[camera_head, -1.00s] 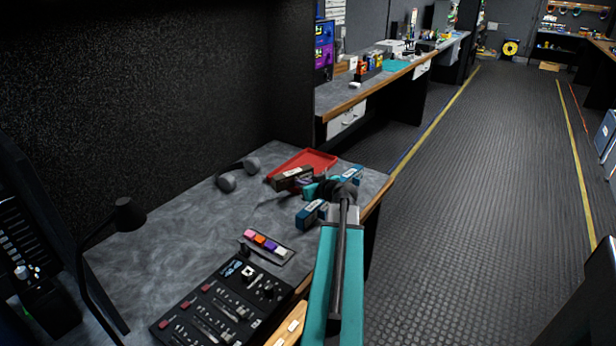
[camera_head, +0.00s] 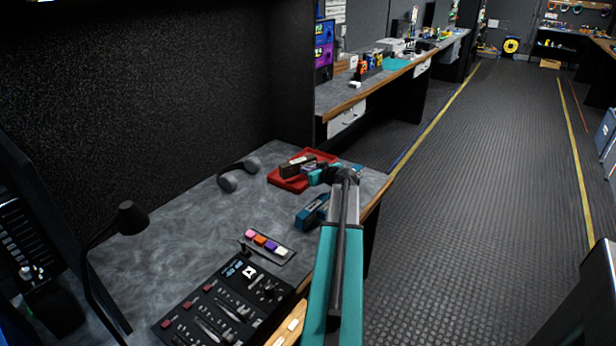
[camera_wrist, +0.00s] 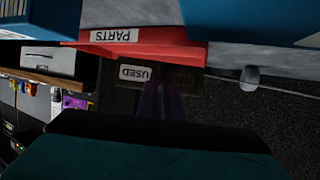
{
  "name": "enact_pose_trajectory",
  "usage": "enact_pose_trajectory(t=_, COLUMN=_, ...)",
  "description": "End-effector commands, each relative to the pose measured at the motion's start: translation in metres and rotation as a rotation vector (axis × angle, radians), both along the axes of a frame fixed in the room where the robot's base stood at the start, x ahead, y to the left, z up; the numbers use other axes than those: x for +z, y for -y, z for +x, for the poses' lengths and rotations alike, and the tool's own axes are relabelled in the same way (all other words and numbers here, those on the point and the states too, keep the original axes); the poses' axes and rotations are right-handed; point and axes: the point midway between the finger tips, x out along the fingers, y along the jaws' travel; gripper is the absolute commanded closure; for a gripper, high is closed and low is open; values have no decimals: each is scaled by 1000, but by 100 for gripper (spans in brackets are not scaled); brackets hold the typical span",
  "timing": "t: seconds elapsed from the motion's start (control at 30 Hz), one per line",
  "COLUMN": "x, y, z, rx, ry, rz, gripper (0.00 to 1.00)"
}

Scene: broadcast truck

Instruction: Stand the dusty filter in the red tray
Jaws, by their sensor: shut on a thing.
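The dusty filter (camera_head: 297,166) is a dark brown-grey block. It is over or inside the red tray (camera_head: 276,181) at the back of the near desk; I cannot tell whether it touches the tray floor. My gripper (camera_head: 309,169) is shut on the filter. In the wrist view, which is upside down, the purple fingers of my gripper (camera_wrist: 166,98) meet the filter (camera_wrist: 188,80), which bears a USED label. The red tray (camera_wrist: 165,50) with its PARTS label shows beside it, its wall nearer the camera.
A blue filter (camera_head: 311,213) stands on the desk in front of the tray. Another blue block (camera_head: 357,169) is partly hidden behind my arm.

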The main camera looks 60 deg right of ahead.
Motion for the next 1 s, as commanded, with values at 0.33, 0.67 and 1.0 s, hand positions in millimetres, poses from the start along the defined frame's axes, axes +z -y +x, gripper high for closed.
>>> enact_pose_trajectory(t=0.33, x=-2, y=17, z=7, rx=-1, ry=0, rz=0, gripper=100)
enact_pose_trajectory(t=0.67, x=-4, y=17, z=7, rx=-1, ry=0, rz=0, gripper=100)
enact_pose_trajectory(t=1.0, x=-32, y=17, z=7, rx=-2, ry=0, rz=3, gripper=100)
